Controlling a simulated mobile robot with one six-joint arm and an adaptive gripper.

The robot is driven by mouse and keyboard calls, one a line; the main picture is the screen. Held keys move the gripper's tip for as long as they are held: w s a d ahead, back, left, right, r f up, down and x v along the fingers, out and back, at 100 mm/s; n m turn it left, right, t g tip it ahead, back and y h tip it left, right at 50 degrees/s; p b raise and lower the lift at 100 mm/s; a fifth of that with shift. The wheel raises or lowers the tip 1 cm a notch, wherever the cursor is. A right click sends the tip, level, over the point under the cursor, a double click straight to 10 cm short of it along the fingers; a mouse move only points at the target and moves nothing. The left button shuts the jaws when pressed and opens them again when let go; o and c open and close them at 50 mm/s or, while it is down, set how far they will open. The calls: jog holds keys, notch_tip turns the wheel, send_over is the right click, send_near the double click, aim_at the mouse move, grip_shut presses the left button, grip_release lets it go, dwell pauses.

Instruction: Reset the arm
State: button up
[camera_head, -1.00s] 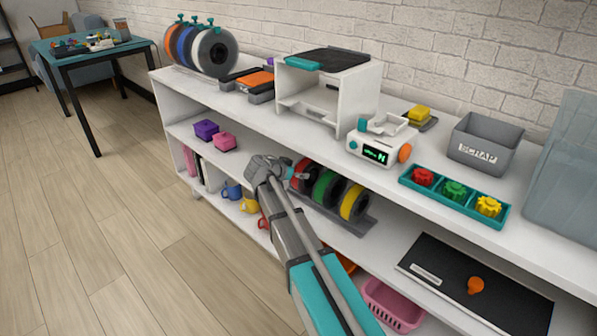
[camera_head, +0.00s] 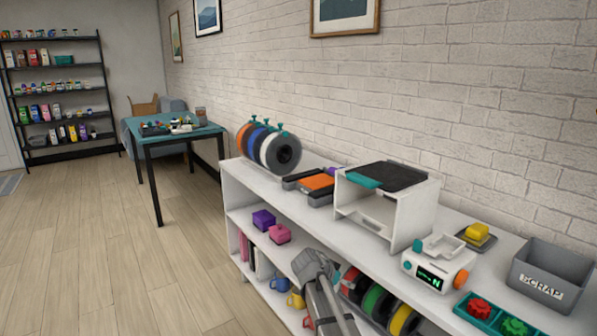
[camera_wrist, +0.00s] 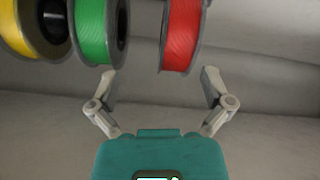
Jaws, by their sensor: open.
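My arm (camera_head: 325,300) reaches to the middle shelf, with its grey wrist just left of the row of filament spools. In the wrist view my gripper (camera_wrist: 161,85) is open with nothing between its fingertips. A red spool (camera_wrist: 182,35) hangs into the picture beyond the fingers, slightly right of centre. A green spool (camera_wrist: 92,30) and a yellow spool (camera_wrist: 22,28) are to its left. In the head view the fingers are hidden behind the wrist.
The floor (camera_head: 110,260) at left is clear.

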jog(key=s+d+r+n+g+y+p, duration=0.1)
jog(key=s+r+n+y+p, duration=0.3)
jog(key=s+r+p, duration=0.8)
jog(key=s+d+r+n+g+y+p, duration=0.2)
jog(key=s+r+p, duration=0.9)
jog(key=p, duration=0.7)
notch_tip(320, 180, up, 3)
jog(key=n+g+y, duration=0.1)
jog(key=n+g, duration=0.1)
jog(key=n, duration=0.1)
jog(key=shift+s+d+f+y, duration=0.15)
jog(key=shift+s+d+y, duration=0.1)
jog(key=shift+s+y, duration=0.15)
jog(key=shift+d, duration=0.1)
